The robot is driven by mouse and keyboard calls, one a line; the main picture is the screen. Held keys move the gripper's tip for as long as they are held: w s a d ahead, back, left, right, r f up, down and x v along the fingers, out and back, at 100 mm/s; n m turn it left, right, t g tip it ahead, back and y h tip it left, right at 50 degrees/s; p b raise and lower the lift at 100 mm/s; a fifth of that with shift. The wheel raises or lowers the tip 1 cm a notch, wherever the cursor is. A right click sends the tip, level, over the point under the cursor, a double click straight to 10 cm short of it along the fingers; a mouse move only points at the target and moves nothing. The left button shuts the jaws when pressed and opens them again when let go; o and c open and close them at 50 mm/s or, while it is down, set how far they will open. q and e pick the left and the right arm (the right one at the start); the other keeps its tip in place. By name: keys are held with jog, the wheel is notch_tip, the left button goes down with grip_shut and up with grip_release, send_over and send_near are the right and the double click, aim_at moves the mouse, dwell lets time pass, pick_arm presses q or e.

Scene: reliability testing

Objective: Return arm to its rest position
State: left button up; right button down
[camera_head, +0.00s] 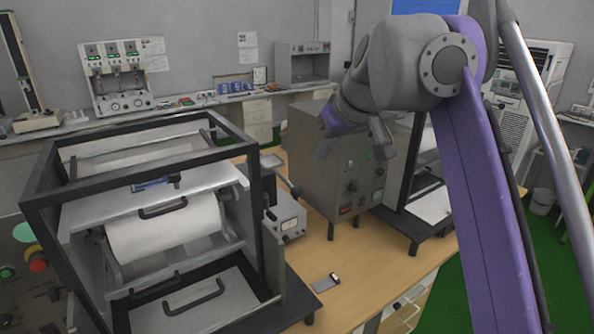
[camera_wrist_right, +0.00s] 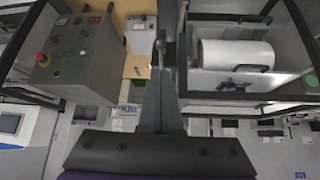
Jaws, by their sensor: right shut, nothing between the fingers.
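My right arm comes in from the right in the head view, with purple and grey links raised above the bench. Its gripper (camera_head: 325,150) hangs in front of the grey control box, clear of the bench. In the right wrist view the right gripper's fingers (camera_wrist_right: 157,85) are together, with nothing between them. My left gripper is in neither view.
A black-framed machine with a white roll (camera_head: 165,230) stands at the left. A grey control box (camera_head: 320,165) and a small metered unit (camera_head: 288,218) stand on the wooden bench (camera_head: 385,270). A small phone-like item (camera_head: 325,282) lies near the bench front. Green floor (camera_head: 455,300) shows at right.

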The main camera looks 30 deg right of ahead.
dwell(0.4)
jog(key=s+a+f, duration=0.4)
jog(key=s+f, duration=0.1)
jog(key=f, duration=0.9)
jog(key=s+a+f+g, duration=0.1)
jog(key=s+a+f, duration=0.4)
jog(key=f, duration=0.9)
jog(key=s+a+f, duration=0.5)
jog(key=s+f, duration=0.2)
jog(key=f, duration=0.7)
jog(key=shift+a+n+g, duration=0.15)
jog(key=shift+n+g, duration=0.15)
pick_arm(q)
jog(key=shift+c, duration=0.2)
pick_arm(e)
jog(key=shift+f, duration=0.1)
